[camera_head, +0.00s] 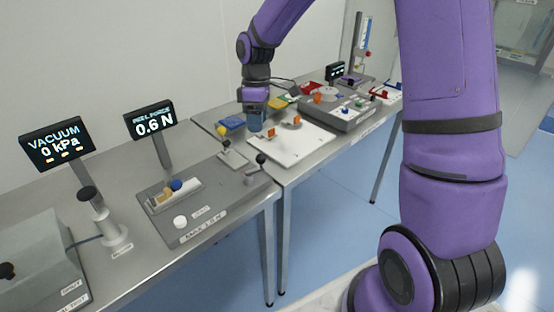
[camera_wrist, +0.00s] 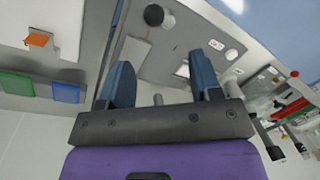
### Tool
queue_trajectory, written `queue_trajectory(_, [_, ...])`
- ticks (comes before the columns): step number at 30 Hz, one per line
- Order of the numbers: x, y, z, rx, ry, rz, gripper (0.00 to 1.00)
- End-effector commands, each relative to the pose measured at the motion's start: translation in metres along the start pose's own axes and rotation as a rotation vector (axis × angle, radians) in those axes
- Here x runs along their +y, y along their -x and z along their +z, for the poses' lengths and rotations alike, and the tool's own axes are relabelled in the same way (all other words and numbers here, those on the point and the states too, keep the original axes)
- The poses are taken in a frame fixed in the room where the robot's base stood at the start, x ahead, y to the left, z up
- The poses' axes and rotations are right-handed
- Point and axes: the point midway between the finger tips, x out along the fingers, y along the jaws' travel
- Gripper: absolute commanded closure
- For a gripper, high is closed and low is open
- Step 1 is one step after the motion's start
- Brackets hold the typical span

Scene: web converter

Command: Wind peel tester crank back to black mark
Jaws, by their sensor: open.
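The peel tester (camera_head: 205,220) is a grey base plate on the near steel table. Its crank (camera_head: 251,176) is a grey hub with a black ball knob (camera_head: 260,158) standing up at the plate's right end. The black knob also shows at the top of the wrist view (camera_wrist: 153,15). I cannot make out the black mark in either view. My gripper (camera_head: 255,122) points down beyond the crank, over the far table, apart from the knob. In the wrist view my gripper's blue fingers (camera_wrist: 162,75) are spread apart with no crank knob between them.
The peel force display (camera_head: 152,121) reads 0.6 N. A yellow-ball lever (camera_head: 221,130) stands close behind the crank. A white board with orange blocks (camera_head: 290,148) lies to the right.

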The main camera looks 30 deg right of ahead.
Motion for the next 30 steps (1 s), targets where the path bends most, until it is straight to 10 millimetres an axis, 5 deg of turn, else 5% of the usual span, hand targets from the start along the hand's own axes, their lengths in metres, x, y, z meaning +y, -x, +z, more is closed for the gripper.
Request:
queue_trajectory(11, [0.009,-0.032,-0.009,0.003,0.05,-0.039,0.42])
queue_trajectory(24, [0.006,-0.104,-0.009,0.003,0.049,-0.039,0.42])
queue_trajectory(30, [0.006,-0.122,-0.009,0.004,0.048,-0.037,0.42])
